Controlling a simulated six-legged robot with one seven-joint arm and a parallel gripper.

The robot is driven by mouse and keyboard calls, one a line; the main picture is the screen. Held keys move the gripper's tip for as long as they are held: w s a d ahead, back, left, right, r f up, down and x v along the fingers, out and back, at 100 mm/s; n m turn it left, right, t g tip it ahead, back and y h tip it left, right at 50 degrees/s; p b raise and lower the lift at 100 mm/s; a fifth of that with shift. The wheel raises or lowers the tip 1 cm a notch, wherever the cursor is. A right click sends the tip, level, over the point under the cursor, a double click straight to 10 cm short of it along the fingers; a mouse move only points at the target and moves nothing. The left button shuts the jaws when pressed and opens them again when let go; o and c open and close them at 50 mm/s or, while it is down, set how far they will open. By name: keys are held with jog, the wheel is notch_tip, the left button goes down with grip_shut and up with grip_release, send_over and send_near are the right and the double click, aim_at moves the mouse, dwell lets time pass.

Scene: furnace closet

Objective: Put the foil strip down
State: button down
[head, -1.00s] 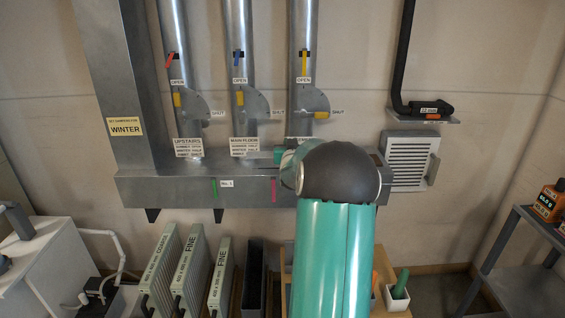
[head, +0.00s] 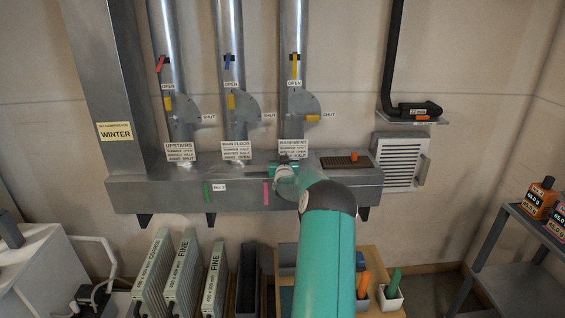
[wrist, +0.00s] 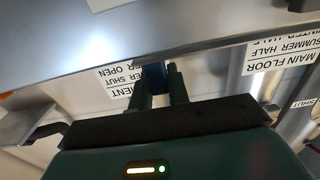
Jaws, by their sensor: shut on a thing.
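My gripper (wrist: 161,70) is shut on a small dark blue piece in the wrist view, which I take to be the foil strip (wrist: 155,75). Only a little of it shows between the two green fingers; the rest is hidden. In the head view my gripper (head: 283,169) is at the long grey duct (head: 150,195), below the BASEMENT label (head: 292,149). My arm hides part of the duct there. The wrist view shows the duct's metal face (wrist: 60,45) close to the fingertips; I cannot tell if the strip touches it.
A brown mat (head: 335,163) with an orange piece (head: 354,157) lies on the duct at right. Green (head: 207,192) and pink (head: 266,193) strips mark the duct's front. Filters (head: 180,278) stand below. A grey shelf (head: 520,285) stands at right.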

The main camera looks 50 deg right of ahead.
jog(key=shift+a+f, duration=0.1)
jog(key=shift+f, duration=0.45)
jog(key=shift+f, duration=0.15)
